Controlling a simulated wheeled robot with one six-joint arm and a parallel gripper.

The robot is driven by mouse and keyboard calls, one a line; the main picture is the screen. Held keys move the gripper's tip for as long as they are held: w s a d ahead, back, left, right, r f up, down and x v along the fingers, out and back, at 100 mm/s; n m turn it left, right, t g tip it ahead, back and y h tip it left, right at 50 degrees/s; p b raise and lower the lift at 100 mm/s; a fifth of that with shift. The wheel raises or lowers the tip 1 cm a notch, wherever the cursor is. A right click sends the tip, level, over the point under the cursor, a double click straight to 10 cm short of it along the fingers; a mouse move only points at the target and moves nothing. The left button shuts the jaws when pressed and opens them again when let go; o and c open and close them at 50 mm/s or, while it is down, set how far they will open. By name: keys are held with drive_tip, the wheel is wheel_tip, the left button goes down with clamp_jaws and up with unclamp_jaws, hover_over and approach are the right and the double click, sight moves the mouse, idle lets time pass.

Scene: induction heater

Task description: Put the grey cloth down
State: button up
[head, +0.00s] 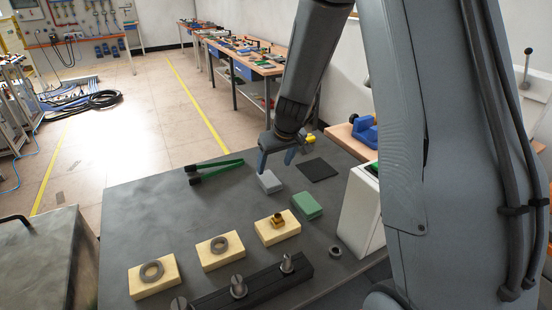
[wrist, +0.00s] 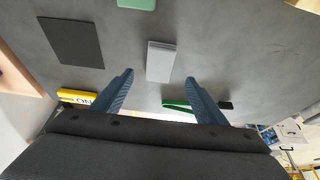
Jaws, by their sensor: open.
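The grey cloth (head: 270,182) is a small light-grey folded block lying on the dark table, just below my gripper in the head view. In the wrist view the cloth (wrist: 161,61) lies ahead of and between the fingertips, with clear space on both sides. My gripper (head: 278,157) is open and empty, its two blue-grey fingers spread. Both fingers also show in the wrist view (wrist: 160,80). I cannot tell the exact height of the fingertips above the table.
A dark square mat (head: 318,170) lies right of the cloth, and a green block (head: 307,206) lies nearer. Green-handled tongs (head: 215,170) lie to the left. Wooden blocks with rings (head: 152,277) and a dark bar with pegs (head: 240,291) stand in front. A white box (head: 358,212) stands at right.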

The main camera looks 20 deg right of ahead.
drive_tip(key=s+r+m+g, duration=0.1)
drive_tip(key=s+r, duration=0.1)
drive_tip(key=s, duration=1)
drive_tip(key=s+a+r+m+g, duration=0.1)
drive_tip(key=s+r, duration=0.2)
drive_tip(key=s, duration=0.9)
drive_tip(key=shift+g+h, duration=0.4)
drive_tip(key=shift+s, duration=0.1)
wheel_tip(320, 180, down, 3)
drive_tip(key=b, duration=0.3)
drive_tip(key=shift+f, duration=0.1)
